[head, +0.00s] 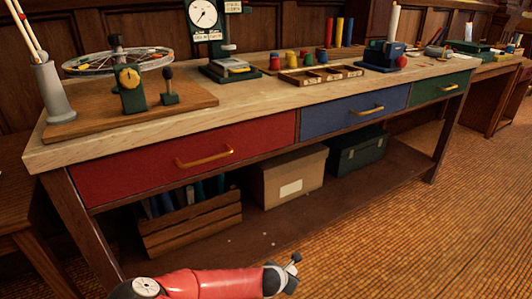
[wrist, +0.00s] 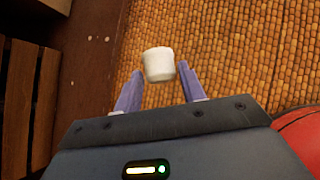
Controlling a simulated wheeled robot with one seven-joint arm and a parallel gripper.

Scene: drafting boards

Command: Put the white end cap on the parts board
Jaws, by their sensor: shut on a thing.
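The white end cap (wrist: 158,64) is a small, pale, slightly tapered cylinder between the fingertips in the wrist view. My gripper (wrist: 160,70) is shut on it, with the floor behind. In the head view my gripper (head: 291,268) is low at the bottom, in front of the workbench and well below its top; the cap is too small there to make out clearly. On the bench top, a low brown board (head: 267,71) carries several small red, yellow, green and blue pieces. It may be the parts board, but I cannot tell for sure.
The workbench (head: 245,92) has red, blue and green drawers, shut. A divided wooden tray (head: 320,75) is in front of the coloured pieces. A dial gauge stand (head: 222,45) is to their left. A wooden crate (head: 190,225) and a cardboard box (head: 290,178) sit on the lower shelf.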

